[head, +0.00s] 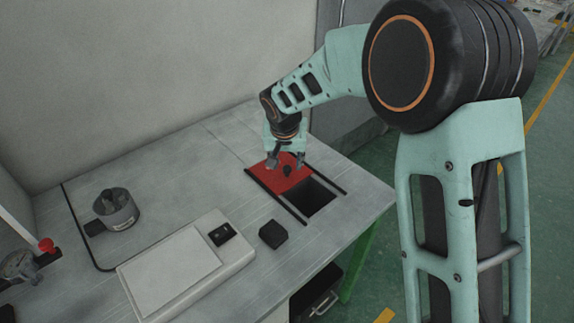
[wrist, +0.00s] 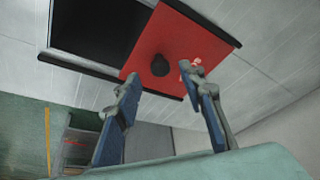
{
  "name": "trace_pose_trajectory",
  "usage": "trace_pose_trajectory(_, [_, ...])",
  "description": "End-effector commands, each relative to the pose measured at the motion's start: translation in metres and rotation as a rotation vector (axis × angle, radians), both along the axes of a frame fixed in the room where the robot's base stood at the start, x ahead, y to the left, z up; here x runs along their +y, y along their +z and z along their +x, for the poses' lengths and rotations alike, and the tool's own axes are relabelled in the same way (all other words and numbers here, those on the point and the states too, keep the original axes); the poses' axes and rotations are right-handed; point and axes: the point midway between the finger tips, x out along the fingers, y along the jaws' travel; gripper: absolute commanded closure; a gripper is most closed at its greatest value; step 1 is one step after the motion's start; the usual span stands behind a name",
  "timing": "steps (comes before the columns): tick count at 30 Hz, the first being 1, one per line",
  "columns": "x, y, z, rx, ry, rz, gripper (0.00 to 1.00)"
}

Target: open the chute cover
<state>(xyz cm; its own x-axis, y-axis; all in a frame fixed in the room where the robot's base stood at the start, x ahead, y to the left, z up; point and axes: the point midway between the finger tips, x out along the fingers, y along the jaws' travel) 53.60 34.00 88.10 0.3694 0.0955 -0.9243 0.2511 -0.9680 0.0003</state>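The chute cover is a red sliding plate (head: 276,179) with a round black knob (head: 287,170), set between two black rails on the table. A dark square opening (head: 312,198) shows beside its near edge, so the chute is partly uncovered. In the wrist view the red cover (wrist: 187,40) and the dark opening (wrist: 98,28) lie side by side. My gripper (head: 286,163) is over the cover with its fingers spread. In the wrist view the knob (wrist: 160,65) appears between the fingertips, with gaps on both sides; it does not look gripped.
A small black block (head: 273,234) and a white scale (head: 187,264) stand in front of the chute. A grey metal pot (head: 115,209) is at the left. The wall runs behind the table (head: 365,199); its right edge is close to the chute.

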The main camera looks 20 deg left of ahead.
Motion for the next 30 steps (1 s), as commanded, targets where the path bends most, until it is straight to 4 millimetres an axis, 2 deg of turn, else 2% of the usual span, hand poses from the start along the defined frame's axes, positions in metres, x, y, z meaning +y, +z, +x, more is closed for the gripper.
trace_pose_trajectory(1, [0.0,0.012,-0.003,-0.005,0.001,0.003,0.63])
trace_pose_trajectory(6, [-0.004,0.044,-0.016,-0.004,0.001,0.003,0.63])
trace_pose_trajectory(12, [-0.007,0.073,-0.028,-0.003,-0.001,0.001,0.63])
trace_pose_trajectory(18, [-0.009,0.083,-0.033,-0.001,-0.001,0.001,0.63])
trace_pose_trajectory(30, [-0.009,0.084,-0.033,-0.001,-0.001,0.001,0.63])
